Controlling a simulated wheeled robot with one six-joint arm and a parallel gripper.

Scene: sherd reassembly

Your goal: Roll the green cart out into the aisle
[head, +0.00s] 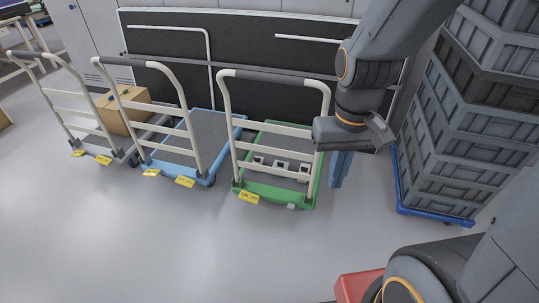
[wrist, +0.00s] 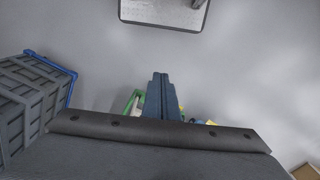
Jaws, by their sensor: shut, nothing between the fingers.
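The green cart (head: 275,195) stands third from the left in a row of carts in the head view. It has a grey deck, a pale upright handle frame with a dark grip bar (head: 274,78), and a yellow tag (head: 249,197) at its near edge. Some pale blocks (head: 280,167) show behind its lower rail. My gripper (head: 336,184) points down just right of the cart's right handle post, its blue fingers together and empty. I cannot tell whether it touches the post. In the wrist view the shut fingers (wrist: 160,76) partly hide the cart, and a green strip (wrist: 131,104) shows beside them.
A blue cart (head: 205,178) stands close on the left, then a grey cart (head: 124,154) with a cardboard box (head: 122,108). Stacked grey crates (head: 470,130) on a blue dolly (head: 420,212) stand right. A dark panel (head: 262,98) stands behind. Floor in front (head: 180,245) is clear.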

